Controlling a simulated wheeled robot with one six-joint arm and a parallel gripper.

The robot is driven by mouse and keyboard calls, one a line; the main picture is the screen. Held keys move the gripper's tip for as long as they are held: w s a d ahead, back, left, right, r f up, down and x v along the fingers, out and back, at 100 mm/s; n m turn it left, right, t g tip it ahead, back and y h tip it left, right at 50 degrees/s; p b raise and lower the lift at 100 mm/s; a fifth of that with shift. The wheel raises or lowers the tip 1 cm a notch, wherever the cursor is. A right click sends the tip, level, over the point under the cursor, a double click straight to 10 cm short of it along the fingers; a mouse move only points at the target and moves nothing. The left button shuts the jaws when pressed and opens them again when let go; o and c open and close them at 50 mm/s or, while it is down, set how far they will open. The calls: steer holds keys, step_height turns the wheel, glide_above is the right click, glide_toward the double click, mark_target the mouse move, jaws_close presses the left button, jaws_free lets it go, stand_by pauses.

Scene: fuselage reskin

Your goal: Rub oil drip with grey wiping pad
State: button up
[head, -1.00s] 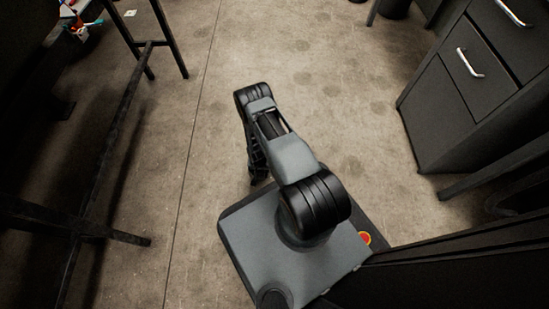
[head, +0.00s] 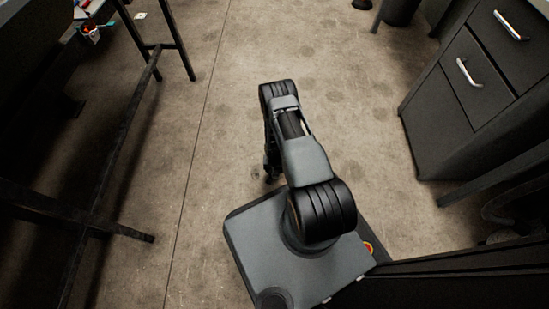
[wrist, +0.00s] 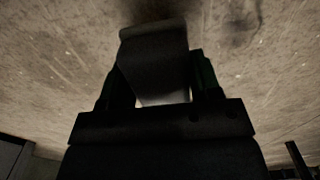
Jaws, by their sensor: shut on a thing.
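My gripper (wrist: 155,88) shows at the bottom and middle of the wrist view. It is shut on a dark grey wiping pad (wrist: 154,62), which sticks out past the fingers over the concrete floor. Whether the pad touches the floor I cannot tell. A dark smudge (wrist: 240,24) lies on the floor beyond the pad, up and to its right; it may be the oil drip. In the head view my arm reaches forward and down, and the gripper is mostly hidden behind it. A small dark spot (head: 257,174) shows on the floor just left of the arm's lower end.
A dark drawer cabinet (head: 463,95) stands at right. Dark table legs and rails (head: 130,110) run along the left, with small coloured items (head: 92,32) at top left. Several faint round stains mark the floor. The concrete ahead (head: 290,40) is clear.

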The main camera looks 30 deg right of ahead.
steer(key=shift+r+p, duration=1.3)
steer(key=shift+r, duration=0.85)
